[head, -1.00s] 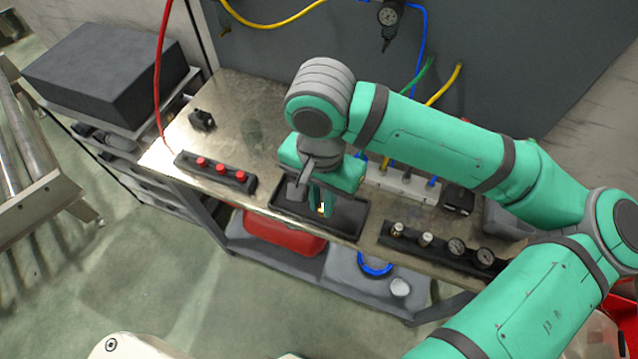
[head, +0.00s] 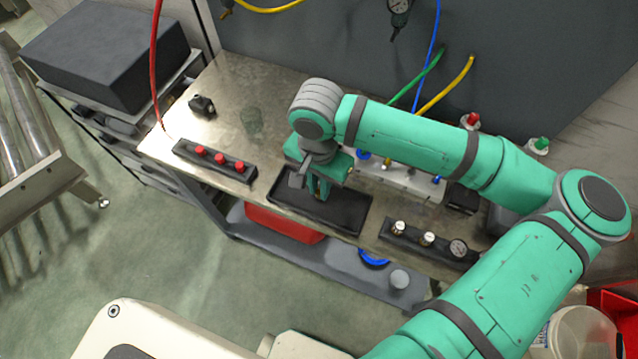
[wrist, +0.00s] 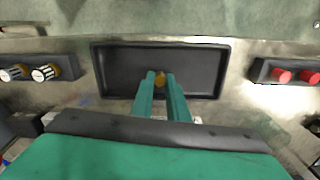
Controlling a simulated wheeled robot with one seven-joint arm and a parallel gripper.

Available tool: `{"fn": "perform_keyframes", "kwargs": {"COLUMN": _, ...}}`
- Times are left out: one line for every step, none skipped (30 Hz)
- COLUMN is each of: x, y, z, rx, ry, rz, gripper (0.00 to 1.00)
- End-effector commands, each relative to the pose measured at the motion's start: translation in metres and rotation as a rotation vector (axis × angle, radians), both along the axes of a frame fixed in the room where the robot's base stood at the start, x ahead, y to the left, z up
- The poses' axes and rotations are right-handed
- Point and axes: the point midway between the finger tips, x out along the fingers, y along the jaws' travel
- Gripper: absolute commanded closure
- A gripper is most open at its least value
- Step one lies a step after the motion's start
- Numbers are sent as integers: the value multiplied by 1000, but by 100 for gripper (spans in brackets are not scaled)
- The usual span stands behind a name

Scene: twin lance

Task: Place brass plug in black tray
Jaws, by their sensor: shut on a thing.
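The black tray (head: 345,217) lies on the metal bench under my gripper (head: 320,196). In the wrist view the tray (wrist: 120,68) spans the middle, and my gripper (wrist: 161,80) reaches over it. The gripper is shut on the brass plug (wrist: 160,79), a small golden piece between its fingertips. The plug is over or in the tray's interior; I cannot tell whether it touches the tray floor. In the head view the fingers hide most of the plug.
A black strip with red buttons (head: 215,160) lies left of the tray, and a strip with knobs and gauges (head: 428,240) lies right. A white block with hose fittings (head: 400,182) stands behind. A small black part (head: 202,106) sits on the clear back-left bench area (head: 235,95).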

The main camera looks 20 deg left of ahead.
Motion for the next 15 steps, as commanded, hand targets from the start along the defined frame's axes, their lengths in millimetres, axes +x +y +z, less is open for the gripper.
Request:
{"fn": "perform_keyframes", "kwargs": {"x": 0, "y": 0, "z": 0, "rx": 0, "ry": 0, "rz": -1, "gripper": 100}}
{"fn": "perform_keyframes", "kwargs": {"x": 0, "y": 0, "z": 0, "rx": 0, "ry": 0, "rz": -1, "gripper": 100}}
{"fn": "perform_keyframes", "kwargs": {"x": 0, "y": -1, "z": 0, "rx": 0, "ry": 0, "rz": -2, "gripper": 100}}
{"fn": "perform_keyframes", "kwargs": {"x": 1, "y": -1, "z": 0, "rx": 0, "ry": 0, "rz": -3, "gripper": 100}}
{"fn": "perform_keyframes", "kwargs": {"x": 1, "y": -2, "z": 0, "rx": 0, "ry": 0, "rz": -3, "gripper": 100}}
{"fn": "perform_keyframes", "kwargs": {"x": 1, "y": -2, "z": 0, "rx": 0, "ry": 0, "rz": -4, "gripper": 100}}
{"fn": "perform_keyframes", "kwargs": {"x": 1, "y": -2, "z": 0, "rx": 0, "ry": 0, "rz": -4, "gripper": 100}}
{"fn": "perform_keyframes", "kwargs": {"x": 0, "y": -2, "z": -1, "rx": 0, "ry": 0, "rz": -4, "gripper": 100}}
{"fn": "perform_keyframes", "kwargs": {"x": 0, "y": -2, "z": -2, "rx": 0, "ry": 1, "rz": -4, "gripper": 100}}
{"fn": "perform_keyframes", "kwargs": {"x": 1, "y": -2, "z": -3, "rx": 0, "ry": 0, "rz": -4, "gripper": 100}}
{"fn": "perform_keyframes", "kwargs": {"x": 1, "y": -2, "z": -3, "rx": 0, "ry": 0, "rz": -4, "gripper": 81}}
{"fn": "perform_keyframes", "kwargs": {"x": 1, "y": -2, "z": -3, "rx": 0, "ry": -1, "rz": -4, "gripper": 72}}
{"fn": "perform_keyframes", "kwargs": {"x": 1, "y": -2, "z": -3, "rx": 0, "ry": -1, "rz": -4, "gripper": 67}}
{"fn": "perform_keyframes", "kwargs": {"x": 1, "y": -2, "z": -3, "rx": 0, "ry": 0, "rz": -4, "gripper": 67}}
{"fn": "perform_keyframes", "kwargs": {"x": 1, "y": -2, "z": -3, "rx": 0, "ry": 0, "rz": -3, "gripper": 67}}
